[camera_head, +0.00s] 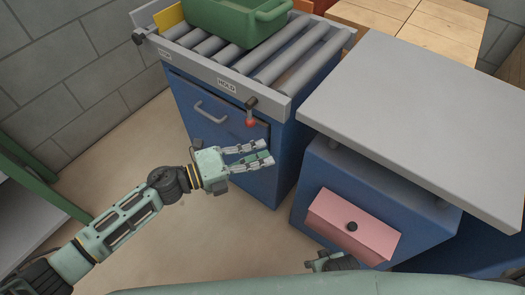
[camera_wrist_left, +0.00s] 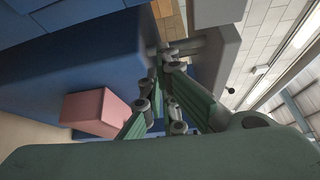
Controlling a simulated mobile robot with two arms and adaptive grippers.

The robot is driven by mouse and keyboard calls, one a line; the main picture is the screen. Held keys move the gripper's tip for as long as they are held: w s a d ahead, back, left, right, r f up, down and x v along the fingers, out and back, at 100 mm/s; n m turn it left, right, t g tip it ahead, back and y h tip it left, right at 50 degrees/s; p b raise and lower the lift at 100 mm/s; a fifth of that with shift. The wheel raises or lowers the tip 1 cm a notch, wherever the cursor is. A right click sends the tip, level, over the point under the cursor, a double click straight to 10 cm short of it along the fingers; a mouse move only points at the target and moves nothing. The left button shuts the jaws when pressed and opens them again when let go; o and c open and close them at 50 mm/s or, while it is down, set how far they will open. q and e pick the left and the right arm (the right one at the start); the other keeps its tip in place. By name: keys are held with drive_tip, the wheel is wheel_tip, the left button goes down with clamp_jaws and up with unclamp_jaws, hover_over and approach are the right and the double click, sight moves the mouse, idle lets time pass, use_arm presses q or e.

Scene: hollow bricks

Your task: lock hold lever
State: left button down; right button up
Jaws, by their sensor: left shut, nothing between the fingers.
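The hold lever (camera_head: 251,121) has a red-orange knob and hangs down from a dark pivot on the conveyor's front rail. A label reading HOLD (camera_head: 227,86) sits left of it. My left gripper (camera_head: 267,151) is just below the knob, in front of the blue cabinet, and appears apart from the lever. It is shut and empty. Its fingers also show in the left wrist view (camera_wrist_left: 168,85), where I cannot make out the lever. Part of my right gripper (camera_head: 332,262) shows at the bottom edge; its fingers are not clear.
The roller conveyor (camera_head: 287,92) carries a green crate (camera_head: 225,20). Its blue cabinet has a grey handle (camera_head: 211,112). The floor (camera_head: 150,255) left of the cabinet is clear.

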use_arm(q)
drive_tip(key=v, duration=0.9)
drive_tip(key=shift+w+a, duration=0.2)
drive_tip(key=shift+w, duration=0.1)
use_arm(e)
drive_tip(key=shift+w+a+r, duration=0.25)
drive_tip(key=shift+w+a, duration=0.1)
drive_tip(key=shift+w, duration=0.35)
